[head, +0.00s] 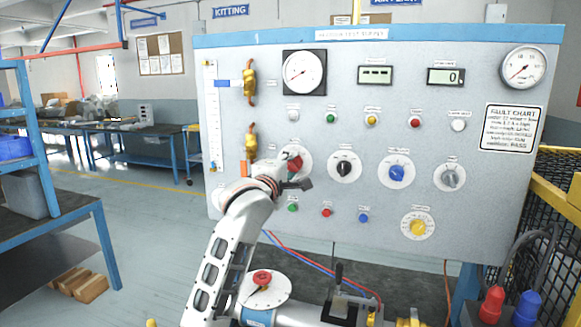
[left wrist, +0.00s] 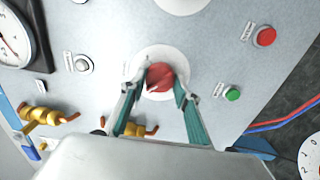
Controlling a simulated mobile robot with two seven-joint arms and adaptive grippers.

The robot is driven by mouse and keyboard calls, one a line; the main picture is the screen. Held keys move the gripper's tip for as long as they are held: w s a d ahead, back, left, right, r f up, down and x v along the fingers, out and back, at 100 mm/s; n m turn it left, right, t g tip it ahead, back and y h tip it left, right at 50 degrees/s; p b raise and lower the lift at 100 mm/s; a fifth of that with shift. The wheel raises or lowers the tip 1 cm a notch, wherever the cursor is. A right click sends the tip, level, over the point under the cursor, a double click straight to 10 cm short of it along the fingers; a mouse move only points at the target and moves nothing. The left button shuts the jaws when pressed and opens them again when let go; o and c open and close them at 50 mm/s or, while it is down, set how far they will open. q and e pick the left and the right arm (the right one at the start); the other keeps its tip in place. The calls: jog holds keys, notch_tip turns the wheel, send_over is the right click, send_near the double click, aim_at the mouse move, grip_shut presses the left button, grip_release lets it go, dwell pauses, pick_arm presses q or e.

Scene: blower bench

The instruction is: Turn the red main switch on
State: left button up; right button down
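The red main switch (head: 295,161) is a red knob on a round white plate at the left of the grey panel (head: 300,225). My left gripper (head: 292,178) is at this knob and partly covers it in the head view. In the left wrist view the red knob (left wrist: 160,77) sits between the two fingertips of the left gripper (left wrist: 161,80). The fingertips lie against its two sides and appear closed on it. The knob's pointer direction and its plate label cannot be read. My right gripper does not show.
Black (head: 344,166), blue (head: 397,173) and grey (head: 449,177) knobs sit to the right in the same row. Small green (head: 292,208) and red (head: 326,212) buttons lie just below. A red-handled dial (head: 262,279) stands below the panel.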

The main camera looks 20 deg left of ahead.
pick_arm(q)
jog(key=c, duration=0.3)
